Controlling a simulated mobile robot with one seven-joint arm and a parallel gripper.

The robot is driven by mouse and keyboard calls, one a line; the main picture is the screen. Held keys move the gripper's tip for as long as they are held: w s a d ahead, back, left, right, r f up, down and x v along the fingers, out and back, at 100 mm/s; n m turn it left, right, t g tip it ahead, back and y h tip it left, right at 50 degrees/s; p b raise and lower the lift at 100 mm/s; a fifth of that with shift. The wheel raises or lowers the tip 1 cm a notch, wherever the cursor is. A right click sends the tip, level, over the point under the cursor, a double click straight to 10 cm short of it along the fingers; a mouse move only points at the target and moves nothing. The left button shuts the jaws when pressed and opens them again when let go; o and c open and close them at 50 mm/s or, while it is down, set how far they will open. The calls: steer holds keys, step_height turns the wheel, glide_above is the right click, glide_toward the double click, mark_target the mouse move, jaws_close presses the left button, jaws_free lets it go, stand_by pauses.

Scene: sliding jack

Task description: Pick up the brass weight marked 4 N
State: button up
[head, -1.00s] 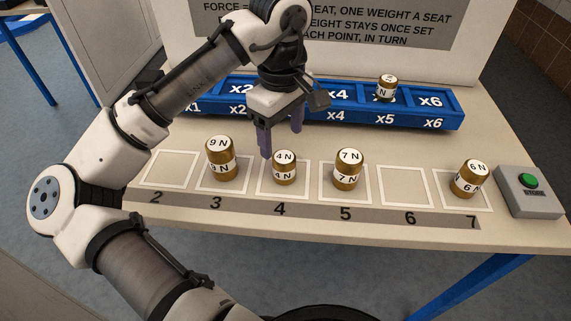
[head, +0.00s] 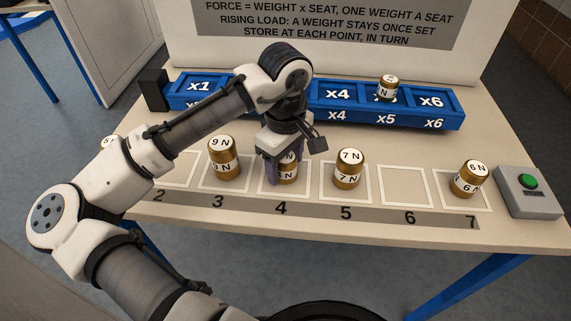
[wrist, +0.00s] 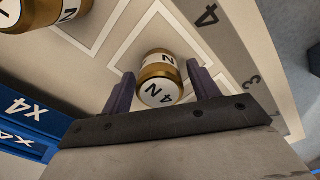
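The brass weight marked 4 N (head: 287,172) stands upright on square 4 of the table, partly hidden by my gripper in the head view. In the wrist view the same weight (wrist: 158,78) sits between my two fingers. My gripper (head: 285,168) is lowered over it with the purple fingers on either side. In the wrist view my gripper (wrist: 160,90) is open, with a visible gap between each finger and the weight.
The 9 N weight (head: 224,160) stands on square 3 and the 7 N weight (head: 348,170) on square 5, both near my gripper. The 6 N weight (head: 469,179) is on square 7. A blue seat rail (head: 330,117) holds another weight (head: 387,89). A green-button box (head: 528,192) is at right.

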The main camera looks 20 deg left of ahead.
steer(key=c, duration=1.1)
